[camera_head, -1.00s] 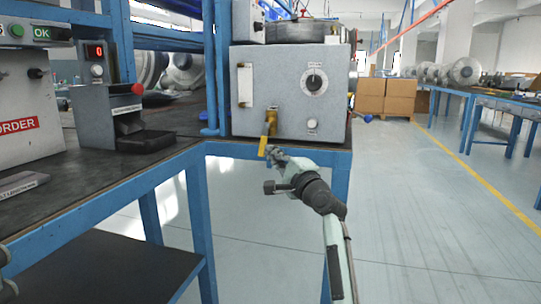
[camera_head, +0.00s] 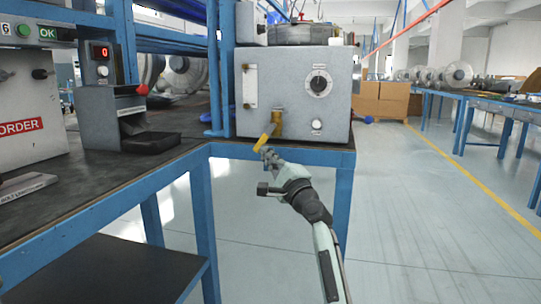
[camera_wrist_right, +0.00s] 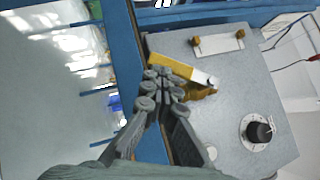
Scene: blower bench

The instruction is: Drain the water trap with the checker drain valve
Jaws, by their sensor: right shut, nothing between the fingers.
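The checker is a grey box (camera_head: 292,75) on the bench corner, with a dark dial and a pale upright tube (camera_head: 250,87) on its front. Its brass drain valve (camera_head: 277,122) sits low on the front, with a yellow lever (camera_head: 264,138) slanting down to the left. In the wrist view the lever (camera_wrist_right: 174,67) and brass valve (camera_wrist_right: 200,92) lie just beyond my fingertips. My right gripper (camera_head: 268,154) is shut and empty, just below the lever's lower end; its fingertips (camera_wrist_right: 160,88) overlap the lever's edge in the wrist view. Contact is unclear. My left gripper is out of view.
The blue bench edge (camera_head: 275,152) runs close beside my right gripper. A grey unit with a black tray (camera_head: 150,142) and a tester marked OK stand left. Cardboard boxes (camera_head: 382,100) stand behind. The floor to the right is clear.

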